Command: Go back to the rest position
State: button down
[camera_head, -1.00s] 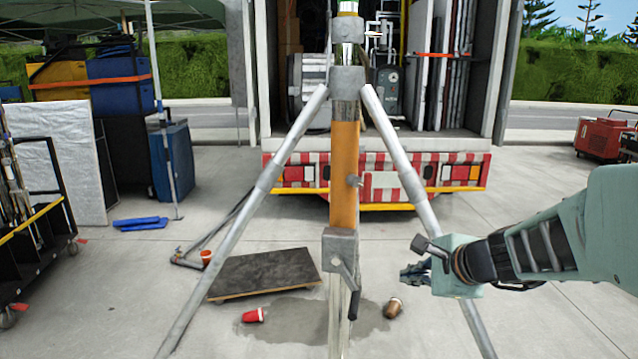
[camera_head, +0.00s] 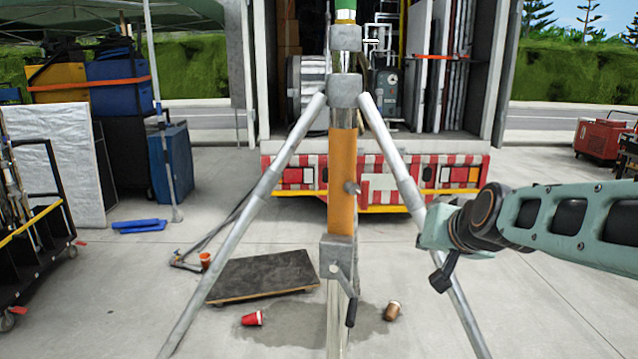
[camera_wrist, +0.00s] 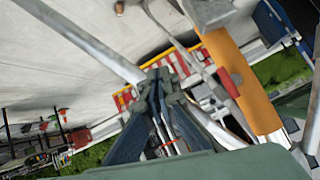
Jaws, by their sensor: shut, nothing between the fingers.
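My gripper (camera_wrist: 160,80) shows in the wrist view, its fingertips together with nothing between them. In the head view my arm reaches in from the right edge, and the wrist is raised beside the stand's right leg. The gripper's fingers are hidden there. The metal stand (camera_head: 344,92) stands in front of me, with an orange column section (camera_head: 342,180) and spread legs. In the wrist view the orange column (camera_wrist: 243,85) lies tilted to the right of the gripper. I cannot tell the gap between the wrist and the stand's leg.
The open truck (camera_head: 280,178) stands behind the stand. A dark board (camera_head: 262,275), a red cup (camera_head: 253,318) and a brown cup (camera_head: 392,311) lie on the ground. A black cart (camera_head: 35,240) is at the left and a red case (camera_head: 600,138) at the far right. Ground at the lower right is clear.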

jog(key=s+a+f+n+g+b, duration=0.1)
jog(key=s+a+f+g+b, duration=0.2)
jog(key=s, duration=0.5)
jog(key=s+a+f+n, duration=0.1)
jog(key=s+a+f, duration=0.1)
jog(key=s+f, duration=0.4)
jog(key=s+a+f+n+g+b, duration=0.1)
jog(key=s+a+f+g+b, duration=0.15)
jog(key=s, duration=0.65)
notch_tip(320, 180, up, 14)
jog(key=s+p, duration=0.1)
jog(key=p, duration=1.4)
jog(key=shift+t, duration=0.25)
